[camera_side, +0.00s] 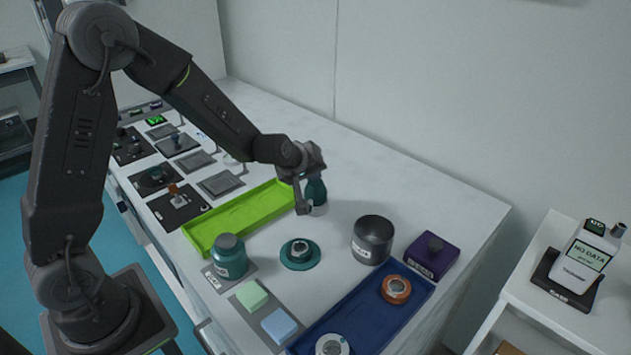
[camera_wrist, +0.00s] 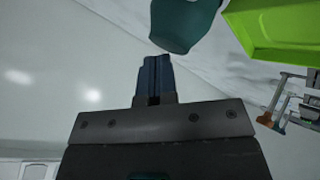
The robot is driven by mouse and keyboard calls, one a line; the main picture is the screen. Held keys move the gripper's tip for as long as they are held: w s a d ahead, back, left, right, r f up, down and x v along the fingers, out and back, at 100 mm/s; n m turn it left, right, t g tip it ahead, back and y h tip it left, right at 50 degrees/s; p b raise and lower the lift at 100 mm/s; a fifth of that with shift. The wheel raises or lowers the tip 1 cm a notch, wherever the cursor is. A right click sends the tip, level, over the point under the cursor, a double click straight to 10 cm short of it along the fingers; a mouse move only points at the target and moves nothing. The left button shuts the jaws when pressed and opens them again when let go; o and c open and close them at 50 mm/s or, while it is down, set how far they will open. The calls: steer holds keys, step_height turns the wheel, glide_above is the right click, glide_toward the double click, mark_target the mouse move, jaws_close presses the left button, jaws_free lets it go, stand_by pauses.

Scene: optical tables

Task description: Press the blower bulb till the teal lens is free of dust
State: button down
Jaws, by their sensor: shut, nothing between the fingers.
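The blower bulb, a dark teal rounded body (camera_side: 316,190) on a pale base, stands upright on the table beside my gripper. It also shows at the top of the wrist view (camera_wrist: 183,22), just beyond the fingertips. My gripper (camera_side: 302,208) points down on the near left side of the bulb. In the wrist view its fingers (camera_wrist: 154,62) are together with nothing between them, and a small gap seems to part them from the bulb. The teal lens (camera_side: 300,255), a round teal mount with a grey centre, lies nearer the camera. Its dust is too small to make out.
A lime green tray (camera_side: 215,226) lies left of the bulb. A teal jar (camera_side: 230,258), a dark grey cup (camera_side: 372,240), a purple block (camera_side: 432,255) and a blue tray (camera_side: 340,318) surround the lens. A side table at right holds a meter (camera_side: 585,256) reading "NO DATA".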

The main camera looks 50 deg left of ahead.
mark_target(313, 182)
steer(key=shift+r, duration=0.65)
steer(key=shift+r, duration=2.5)
steer(key=shift+d+r, duration=0.1)
steer(key=s+d+r+m+h, duration=0.4)
steer(key=s+d+r+m, duration=0.4)
steer(key=s, duration=0.3)
steer(key=s+a+m+g+y, duration=0.2)
steer(key=s+m+g, duration=0.1)
steer(key=s, duration=1.5)
steer(key=shift+s+r, duration=0.15)
steer(key=shift+r, duration=0.05)
